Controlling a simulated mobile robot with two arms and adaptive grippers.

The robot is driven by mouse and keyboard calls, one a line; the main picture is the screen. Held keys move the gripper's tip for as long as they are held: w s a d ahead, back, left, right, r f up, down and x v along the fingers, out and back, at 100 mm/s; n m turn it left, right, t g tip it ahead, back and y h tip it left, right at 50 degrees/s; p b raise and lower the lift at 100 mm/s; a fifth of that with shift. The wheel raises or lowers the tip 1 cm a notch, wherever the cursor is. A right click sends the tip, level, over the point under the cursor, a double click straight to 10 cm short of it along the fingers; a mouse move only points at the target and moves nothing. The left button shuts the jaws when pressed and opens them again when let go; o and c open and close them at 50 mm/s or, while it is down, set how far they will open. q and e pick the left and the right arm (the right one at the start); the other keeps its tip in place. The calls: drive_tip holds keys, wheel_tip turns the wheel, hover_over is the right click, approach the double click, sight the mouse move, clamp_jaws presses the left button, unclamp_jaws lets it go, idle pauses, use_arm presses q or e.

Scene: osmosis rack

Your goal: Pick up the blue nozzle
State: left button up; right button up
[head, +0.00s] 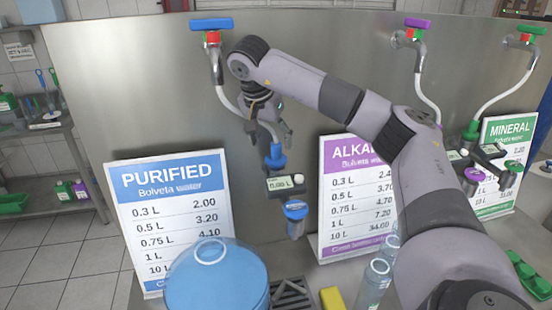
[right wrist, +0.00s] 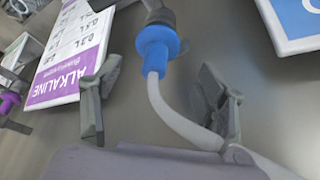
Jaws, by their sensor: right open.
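The blue nozzle hangs on a white hose in front of the steel panel. In the head view its blue collar (head: 275,160) sits above a small display (head: 285,184), with a blue lower end (head: 296,208) below. My right gripper (head: 270,130) is just above the collar, at the hose, partly hidden by its own arm. In the right wrist view the blue collar (right wrist: 157,46) and white hose show between the two spread fingers of my right gripper (right wrist: 160,78). The fingers are open, with gaps on both sides. My left gripper is not in view.
A purified sign (head: 170,215) and an alkaline sign (head: 345,190) stand behind either side of the nozzle. A big blue bottle (head: 215,285), a yellow block (head: 332,298) and clear bottles (head: 374,285) stand below. Purple (head: 474,175) and green nozzles (head: 513,167) hang at right.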

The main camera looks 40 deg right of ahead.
sight(278, 156)
drive_tip(key=x, duration=0.2)
drive_tip(key=shift+d+f+p, duration=0.15)
drive_tip(key=shift+f+p, duration=0.05)
drive_tip(key=shift+p, duration=0.15)
drive_tip(key=shift+d+f, duration=0.1)
drive_tip(key=shift+f, duration=0.05)
drive_tip(key=p+x, duration=0.1)
drive_tip(key=x, duration=0.1)
drive_tip(key=p+x, duration=0.2)
drive_tip(key=shift+s+d+f, duration=0.1)
drive_tip(key=shift+d+f, duration=0.1)
drive_tip(key=shift+d, duration=0.15)
drive_tip(key=shift+d+f, duration=0.1)
drive_tip(key=shift+f, duration=0.15)
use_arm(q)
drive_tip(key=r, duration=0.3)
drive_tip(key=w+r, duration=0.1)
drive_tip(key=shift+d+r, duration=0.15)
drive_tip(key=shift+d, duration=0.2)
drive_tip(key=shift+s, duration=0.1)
use_arm(e)
drive_tip(key=shift+c, duration=0.4)
drive_tip(key=shift+c, duration=0.8)
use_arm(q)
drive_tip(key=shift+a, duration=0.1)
use_arm(e)
drive_tip(key=c, duration=0.9)
